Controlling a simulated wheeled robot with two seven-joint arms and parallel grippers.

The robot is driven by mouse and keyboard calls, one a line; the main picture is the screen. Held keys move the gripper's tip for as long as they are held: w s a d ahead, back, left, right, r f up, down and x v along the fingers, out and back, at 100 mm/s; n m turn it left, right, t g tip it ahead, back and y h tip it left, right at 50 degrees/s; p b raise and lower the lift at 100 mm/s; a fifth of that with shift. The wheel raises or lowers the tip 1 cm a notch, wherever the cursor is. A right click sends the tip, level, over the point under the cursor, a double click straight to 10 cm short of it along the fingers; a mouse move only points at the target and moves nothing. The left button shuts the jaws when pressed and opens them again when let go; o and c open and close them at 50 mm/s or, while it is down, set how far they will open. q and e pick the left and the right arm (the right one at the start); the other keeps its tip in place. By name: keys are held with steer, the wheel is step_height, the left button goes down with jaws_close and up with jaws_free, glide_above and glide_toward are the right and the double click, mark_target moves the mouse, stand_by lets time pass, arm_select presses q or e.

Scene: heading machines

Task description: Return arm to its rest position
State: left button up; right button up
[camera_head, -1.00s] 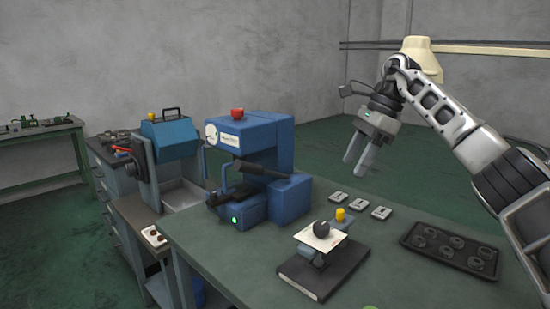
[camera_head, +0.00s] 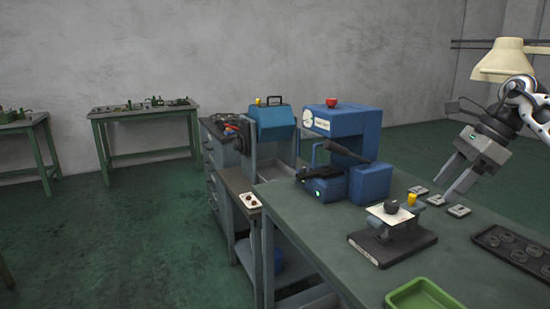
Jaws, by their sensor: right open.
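My right gripper (camera_head: 452,185) is at the right of the head view, at the end of my right arm (camera_head: 530,108). Its two grey fingers are apart, point down and left, and hold nothing visible. It shows above the right part of the green-topped workbench (camera_head: 315,218), close in the picture to several small flat grey blocks (camera_head: 437,200). I cannot tell its exact height above them. My left gripper is not in view.
A blue machine (camera_head: 357,135) stands on the bench, left of the gripper. A black-based fixture (camera_head: 385,247), a dark tray of rings (camera_head: 515,247) and a green bin (camera_head: 424,294) are nearer. A lamp (camera_head: 505,62) is behind my arm. Floor at left is open.

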steer(key=s+a+f+m+t+y, duration=0.1)
steer(key=a+f+m+y, duration=0.35)
steer(key=a, duration=0.55)
steer(key=s+a+f+m+t+y, duration=0.1)
steer(key=a+f+m+t+y, duration=0.2)
steer(key=a+f, duration=0.5)
steer(key=s+a+f+m+y, duration=0.1)
steer(key=a+f+m+y, duration=0.3)
steer(key=a, duration=0.8)
steer(key=s+d+f+m+t+h, duration=0.1)
steer(key=s+d+f+m+h, duration=0.1)
steer(key=s+f+m+h, duration=0.2)
steer(key=s+d+f+m+t+h, duration=0.2)
steer(key=s+f+m+h, duration=0.3)
steer(key=s+f+m, duration=0.6)
steer(key=s+d+f+m+t+h, duration=0.1)
steer(key=s+d+f+m+h, duration=0.2)
steer(key=m, duration=1.7)
steer(key=s+f+h, duration=0.1)
steer(key=s+f, duration=0.3)
steer(key=shift+s+d+f+m+h, duration=0.35)
steer(key=shift+s+f, duration=0.05)
